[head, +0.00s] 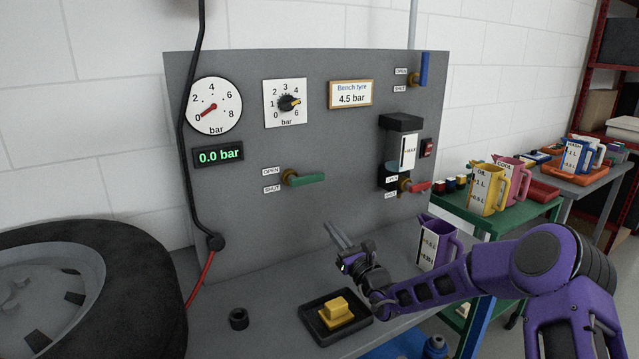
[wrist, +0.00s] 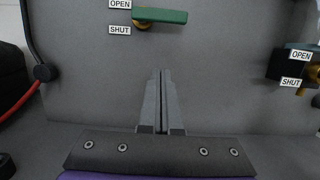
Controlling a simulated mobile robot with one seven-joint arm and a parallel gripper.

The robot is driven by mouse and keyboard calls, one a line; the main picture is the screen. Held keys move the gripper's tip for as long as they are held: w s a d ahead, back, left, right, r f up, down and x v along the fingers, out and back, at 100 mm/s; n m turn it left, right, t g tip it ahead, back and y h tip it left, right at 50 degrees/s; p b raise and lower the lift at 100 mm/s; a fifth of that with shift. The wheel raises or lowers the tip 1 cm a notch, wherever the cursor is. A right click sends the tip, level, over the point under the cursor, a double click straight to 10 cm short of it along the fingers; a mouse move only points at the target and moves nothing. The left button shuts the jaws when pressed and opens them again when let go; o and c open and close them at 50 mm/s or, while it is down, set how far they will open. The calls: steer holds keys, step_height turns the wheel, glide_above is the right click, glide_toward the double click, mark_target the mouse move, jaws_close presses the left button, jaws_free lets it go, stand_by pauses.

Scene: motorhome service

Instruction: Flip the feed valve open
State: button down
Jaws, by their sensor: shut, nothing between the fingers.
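A valve with a green lever (head: 308,179) is on the grey panel, its lever lying level and pointing right beside OPEN and SHUT labels. It also shows at the top of the wrist view (wrist: 165,15). A valve with a blue lever (head: 424,68) is at the panel's upper right, its lever upright. A valve with a red lever (head: 420,187) is at the lower right, its lever roughly level. No valve carries a readable name, so I cannot tell which is the feed valve. My gripper (head: 332,230) is shut and empty, below the green lever and apart from it.
A pressure gauge (head: 214,106) reads near 0, and the display (head: 218,156) shows 0.0 bar. A dial (head: 289,103) sits beside them. A black tray (head: 335,338) with a yellow block and a purple jug (head: 437,246) stand on the bench near my arm. A tyre (head: 100,285) is at left.

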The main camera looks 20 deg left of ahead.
mark_target(306, 179)
steer(key=w+a+r, duration=0.6)
steer(key=a, duration=0.1)
steer(key=shift+w+r+p, duration=0.15)
steer(key=shift+w+p, duration=0.1)
steer(key=shift+p, duration=0.15)
